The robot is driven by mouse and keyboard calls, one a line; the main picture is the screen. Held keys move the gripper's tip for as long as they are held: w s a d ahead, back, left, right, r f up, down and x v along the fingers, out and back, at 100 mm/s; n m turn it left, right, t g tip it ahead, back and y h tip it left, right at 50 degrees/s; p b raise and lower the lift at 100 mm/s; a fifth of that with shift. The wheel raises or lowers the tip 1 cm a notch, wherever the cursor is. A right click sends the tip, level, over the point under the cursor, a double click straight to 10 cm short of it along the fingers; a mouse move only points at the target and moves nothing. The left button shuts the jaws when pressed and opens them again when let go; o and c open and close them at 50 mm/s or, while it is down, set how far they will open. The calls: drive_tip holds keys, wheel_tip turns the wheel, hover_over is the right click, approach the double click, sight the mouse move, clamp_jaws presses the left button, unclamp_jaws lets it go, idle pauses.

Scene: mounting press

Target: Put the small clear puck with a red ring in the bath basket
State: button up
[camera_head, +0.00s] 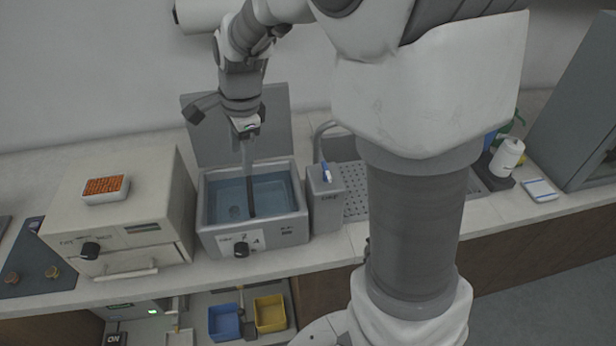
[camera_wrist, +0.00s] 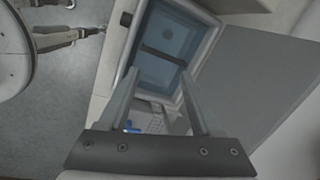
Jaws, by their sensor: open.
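My gripper (camera_head: 247,158) hangs above the open water bath (camera_head: 290,226). In the wrist view my gripper (camera_wrist: 159,74) has its two fingers apart with nothing between them. The bath holds bluish water, with a dark bar (camera_head: 251,198) running across it. A small round shape (camera_head: 234,211) shows under the water on one side of the bar; it also shows in the wrist view (camera_wrist: 168,32). I cannot tell whether it is the clear puck or a fitting, and no red ring is visible. I cannot make out a separate basket.
The bath's raised lid (camera_head: 238,125) stands behind it. A beige oven-like unit (camera_head: 125,235) with a tray of orange beads (camera_head: 104,188) is at left.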

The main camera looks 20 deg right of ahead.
drive_tip(key=s+d+r+n+t, duration=0.1)
drive_tip(key=s+d+r+n, duration=0.1)
drive_tip(key=s+n, duration=0.3)
drive_tip(key=s+d+r+n+t, duration=0.1)
drive_tip(key=s+d+r+n, duration=0.1)
drive_tip(key=s+r+n, duration=0.2)
drive_tip(key=s+d+r+n+t+h, duration=0.1)
drive_tip(key=s+d+r+n, duration=0.1)
drive_tip(key=s+n, duration=0.5)
drive_tip(key=s+r, duration=0.1)
drive_tip(key=s, duration=0.3)
drive_tip(key=shift+s+r+t, duration=0.25)
drive_tip(key=shift+r+t, duration=0.1)
drive_tip(key=shift+t, duration=0.05)
